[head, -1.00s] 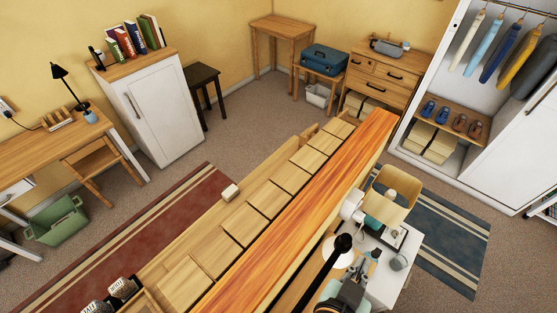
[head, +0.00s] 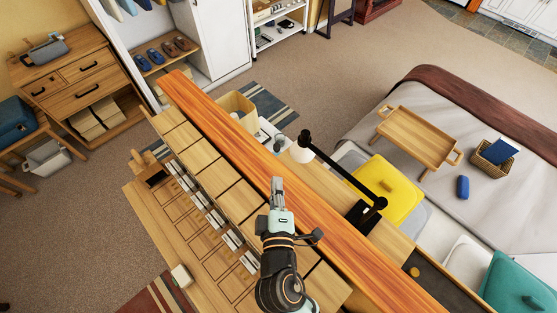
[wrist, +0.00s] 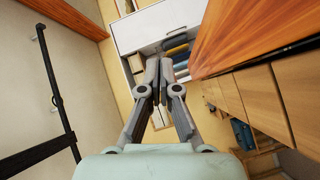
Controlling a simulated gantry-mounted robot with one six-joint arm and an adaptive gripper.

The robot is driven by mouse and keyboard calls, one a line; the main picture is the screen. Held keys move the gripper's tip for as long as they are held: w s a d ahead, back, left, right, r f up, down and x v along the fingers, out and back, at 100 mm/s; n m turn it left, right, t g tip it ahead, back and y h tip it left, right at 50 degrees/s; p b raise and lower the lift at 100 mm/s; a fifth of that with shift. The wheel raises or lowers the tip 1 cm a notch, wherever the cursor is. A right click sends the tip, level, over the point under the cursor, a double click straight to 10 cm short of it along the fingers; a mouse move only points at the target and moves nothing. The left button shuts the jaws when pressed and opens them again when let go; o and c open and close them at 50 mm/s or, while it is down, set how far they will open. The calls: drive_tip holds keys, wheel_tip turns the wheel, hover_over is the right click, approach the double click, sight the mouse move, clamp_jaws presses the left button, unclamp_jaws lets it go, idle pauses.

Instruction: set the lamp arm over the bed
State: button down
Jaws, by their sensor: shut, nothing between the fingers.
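The lamp has a white shade (head: 302,150), a black jointed arm (head: 340,174) and a dark base on a wooden surface beside the long orange-brown board. Its shade end points up-left in the head view, away from the bed (head: 477,215), which lies to the right with a grey cover. My gripper (head: 277,183) is over the board, left of the lamp and apart from it. In the wrist view the gripper's fingers (wrist: 159,68) are shut and empty. A black bar (wrist: 55,95) crosses the left of that view; I cannot tell if it is the lamp.
The orange-brown board (head: 250,170) runs diagonally under my gripper. A wooden tray table (head: 418,137), a basket (head: 493,153) and a blue object (head: 463,187) are on the bed. Carpet is open beyond.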

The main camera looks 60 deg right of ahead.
drive_tip(key=s+d+f+n, duration=0.1)
drive_tip(key=s+d+f+n+h+b, duration=0.1)
drive_tip(key=shift+s+f+n+h, duration=0.2)
drive_tip(key=shift+s+n+h, duration=0.1)
drive_tip(key=shift+s+n, duration=0.1)
drive_tip(key=shift+w+d+r, duration=0.15)
drive_tip(key=p, duration=0.3)
approach(300, 147)
drive_tip(key=w+d+r, duration=0.2)
drive_tip(key=w, duration=0.1)
drive_tip(key=w+d+r, duration=0.1)
drive_tip(key=w+r, duration=0.1)
drive_tip(key=shift+s+d+f+p, duration=0.1)
drive_tip(key=shift+s+d+p, duration=0.15)
drive_tip(key=shift+d, duration=0.35)
drive_tip(key=shift+s+d+f+p, duration=0.15)
drive_tip(key=shift+d+p, duration=0.15)
drive_tip(key=shift+d, duration=0.3)
drive_tip(key=shift+s+d+r+p, duration=0.1)
drive_tip(key=shift+s+d+p, duration=0.2)
drive_tip(key=shift+d, duration=0.3)
drive_tip(key=shift+d, duration=0.1)
